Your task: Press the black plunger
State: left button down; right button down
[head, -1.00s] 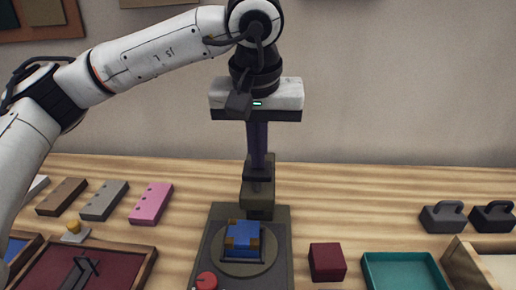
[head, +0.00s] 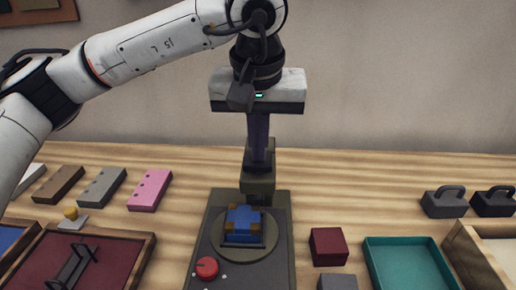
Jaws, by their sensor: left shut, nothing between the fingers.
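My left gripper (head: 258,112) points down above the back of an olive-grey press-like device (head: 274,212). It is shut and empty. A narrow dark purple-black column (head: 258,135) runs down from under it to a dark block (head: 257,168) on the device's rear post (head: 258,187). I cannot tell finger from plunger along that column, nor whether they touch. No separate black plunger stands out clearly. A blue block with brown corners (head: 243,222) sits on the device's round plate, with a red knob (head: 207,268) in front. My right gripper is not in view.
A dark red cube (head: 328,246), a grey block (head: 337,282) and a teal tray (head: 408,242) lie right of the device. Two dark handled weights (head: 444,201) stand farther right. Several flat blocks (head: 102,186) and a maroon tray (head: 145,247) lie left.

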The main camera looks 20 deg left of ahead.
pick_arm(q)
jog(key=a+v, duration=0.1)
jog(key=v, duration=0.8)
jog(key=shift+d, duration=0.45)
